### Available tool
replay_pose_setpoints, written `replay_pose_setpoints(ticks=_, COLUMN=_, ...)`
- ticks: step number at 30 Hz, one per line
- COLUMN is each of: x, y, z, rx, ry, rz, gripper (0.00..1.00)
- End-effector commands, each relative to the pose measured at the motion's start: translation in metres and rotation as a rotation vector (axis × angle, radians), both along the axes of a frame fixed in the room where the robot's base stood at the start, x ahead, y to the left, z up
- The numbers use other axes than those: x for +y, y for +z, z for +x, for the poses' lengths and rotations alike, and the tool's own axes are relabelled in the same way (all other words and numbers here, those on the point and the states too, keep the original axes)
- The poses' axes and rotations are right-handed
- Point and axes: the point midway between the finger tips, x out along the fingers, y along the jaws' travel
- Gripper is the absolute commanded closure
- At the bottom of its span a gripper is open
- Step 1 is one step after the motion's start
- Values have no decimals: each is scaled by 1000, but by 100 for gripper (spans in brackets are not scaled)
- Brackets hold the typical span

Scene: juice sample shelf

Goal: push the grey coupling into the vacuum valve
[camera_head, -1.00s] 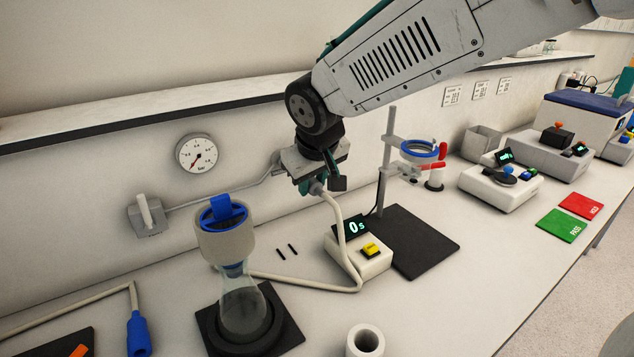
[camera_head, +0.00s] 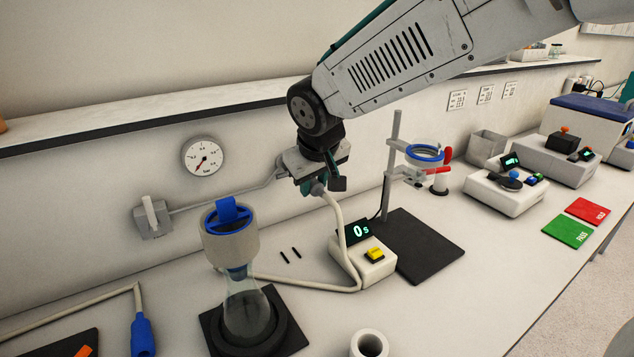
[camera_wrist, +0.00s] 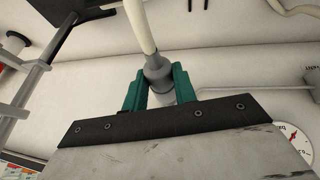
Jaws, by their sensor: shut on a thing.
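The grey coupling (camera_wrist: 157,72) sits between my gripper's two green fingers (camera_wrist: 158,90) in the wrist view, with a pale hose (camera_wrist: 139,25) running out of it. My gripper also shows in the head view (camera_head: 314,186), shut on the coupling and held above the bench close to the back wall. The hose (camera_head: 340,225) hangs from it down to the bench. A grey wall fitting with a lever (camera_head: 152,216), perhaps the vacuum valve, is on the wall to the left. A thin pipe runs from it toward my gripper. The pipe's end and any port there are hidden by my gripper.
A flask with a blue-topped funnel (camera_head: 230,235) stands on a black base at front left. A timer box (camera_head: 365,260) and a stand with a black base (camera_head: 420,245) are below right. A round gauge (camera_head: 203,157) is on the wall under the shelf (camera_head: 150,120).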

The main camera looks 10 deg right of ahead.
Motion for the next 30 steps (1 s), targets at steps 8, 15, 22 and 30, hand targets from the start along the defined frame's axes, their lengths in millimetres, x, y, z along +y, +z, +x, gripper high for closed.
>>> replay_pose_setpoints(ticks=8, x=3, y=0, z=6, rx=-1, ry=0, rz=0, gripper=100)
replay_pose_setpoints(ticks=15, x=4, y=0, z=10, rx=0, ry=0, rz=0, gripper=100)
replay_pose_setpoints(ticks=22, x=4, y=0, z=10, rx=0, ry=0, rz=0, gripper=100)
replay_pose_setpoints(ticks=30, x=5, y=0, z=10, rx=-1, ry=0, rz=0, gripper=100)
